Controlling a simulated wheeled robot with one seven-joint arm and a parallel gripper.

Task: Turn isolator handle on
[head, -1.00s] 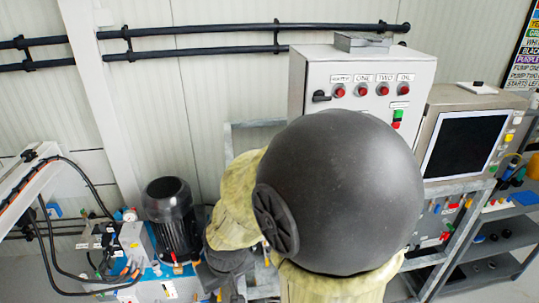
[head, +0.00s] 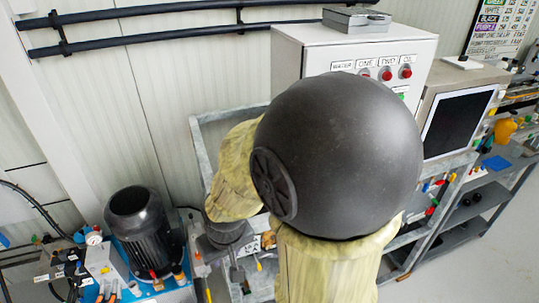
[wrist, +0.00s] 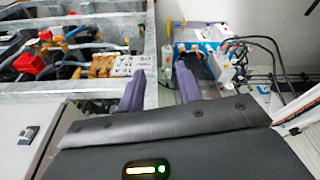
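The grey control cabinet (head: 290,85) stands behind my arm in the head view. Its front has red buttons (head: 386,74) labelled WATER, ONE, TWO and OIL. The black handle at the cabinet's upper left front is hidden now behind my large dark arm joint. My gripper (wrist: 162,84) shows in the wrist view as two purple fingers held apart, with nothing between them. It points toward the frame and pump area, and the cabinet handle is not seen there. In the head view the fingers cannot be made out.
A black motor (head: 140,225) stands at lower left. A grey metal frame (head: 196,150) is close beside my arm. A monitor (head: 458,122) and shelves (head: 470,205) stand right. In the wrist view, brass fittings (wrist: 103,68) and a red part (wrist: 30,62) lie near the left finger.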

